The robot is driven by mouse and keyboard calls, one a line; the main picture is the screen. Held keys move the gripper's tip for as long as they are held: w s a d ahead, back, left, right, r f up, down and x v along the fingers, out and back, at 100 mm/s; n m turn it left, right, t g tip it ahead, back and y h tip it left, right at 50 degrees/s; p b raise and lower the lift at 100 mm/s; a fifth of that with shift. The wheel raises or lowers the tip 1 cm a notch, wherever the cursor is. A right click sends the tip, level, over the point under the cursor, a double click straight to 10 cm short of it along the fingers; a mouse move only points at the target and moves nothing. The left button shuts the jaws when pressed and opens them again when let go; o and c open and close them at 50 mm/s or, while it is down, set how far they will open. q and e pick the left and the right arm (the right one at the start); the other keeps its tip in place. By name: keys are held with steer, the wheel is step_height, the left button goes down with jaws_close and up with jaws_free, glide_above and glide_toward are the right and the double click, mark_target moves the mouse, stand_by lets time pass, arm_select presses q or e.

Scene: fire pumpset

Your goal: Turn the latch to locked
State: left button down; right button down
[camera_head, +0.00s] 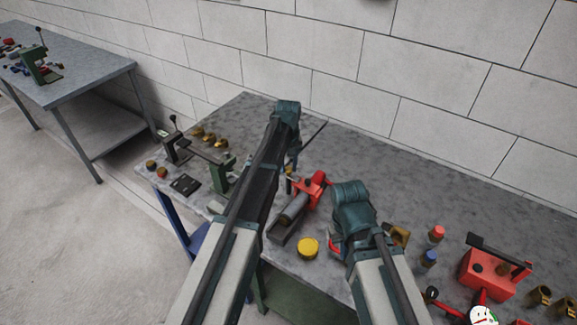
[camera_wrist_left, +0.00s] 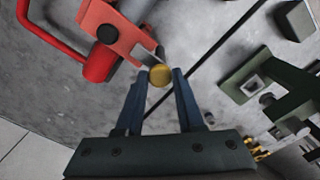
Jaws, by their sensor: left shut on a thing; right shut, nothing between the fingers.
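A red device (camera_head: 316,183) with a grey cylinder stands mid-table in the head view. In the left wrist view its red plate (camera_wrist_left: 108,30) carries a short metal lever (camera_wrist_left: 147,54) ending in a round brass knob (camera_wrist_left: 160,75). I cannot tell for certain that this lever is the latch, nor read a locked mark. My left gripper (camera_head: 293,166) is shut on the brass knob, with one blue finger on each side. My right gripper (camera_head: 341,244) is shut and empty, low over the table's front part; its fingertips are mostly hidden by its own wrist.
A yellow cap (camera_head: 308,248) sits in front of the red device. Red and blue capped bottles (camera_head: 430,259) and a red box with a black handle (camera_head: 486,275) stand at right. A green clamp (camera_head: 221,172) and brass fittings (camera_head: 209,139) are at left. A block wall runs behind.

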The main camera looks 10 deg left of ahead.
mark_target(289, 169)
arm_select(q)
steer(key=c, duration=0.5)
jaws_free()
step_height(289, 169, up, 14)
steer(key=p, duration=1.4)
steer(key=shift+s+f, duration=0.1)
steer(key=shift+f, duration=0.1)
